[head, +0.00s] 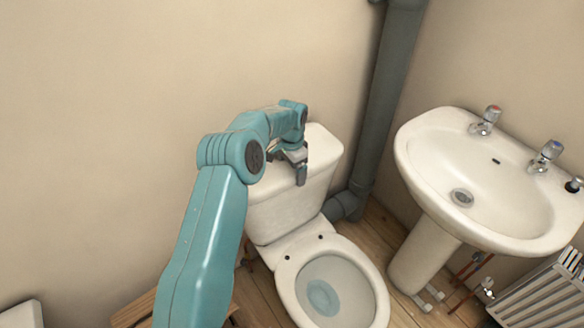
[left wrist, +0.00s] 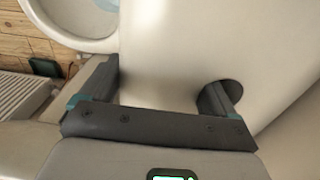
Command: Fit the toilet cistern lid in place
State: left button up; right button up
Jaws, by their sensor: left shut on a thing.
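The white cistern lid (head: 322,147) is at the top of the toilet cistern (head: 288,212), which stands behind the bowl against the wall. My left gripper (head: 299,172) is over the lid and shut on it. In the left wrist view, one finger of the gripper (left wrist: 165,82) goes into the round dark hole in the lid (left wrist: 165,45), and the other is at its front edge. My arm hides the left part of the lid in the head view. I cannot tell whether the lid rests flush on the cistern. My right gripper is not in view.
A grey soil pipe (head: 384,95) stands close right of the cistern. A washbasin (head: 470,165) on a pedestal is further right, with a radiator (head: 545,297) below. Wooden floor shows between.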

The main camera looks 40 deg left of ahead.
pick_arm(q)
jog(key=shift+a+f, duration=0.1)
jog(key=shift+f, duration=0.1)
dwell(0.6)
jog(key=o, duration=1.8)
jog(key=shift+c, duration=0.2)
jog(key=shift+s+d+f, duration=0.15)
jog(key=shift+d, duration=0.05)
jog(key=shift+a+r, duration=0.1)
jog(key=shift+r, duration=0.25)
notch_tip(320, 180, up, 16)
jog(key=shift+r+p, duration=0.1)
jog(key=shift+p, duration=0.45)
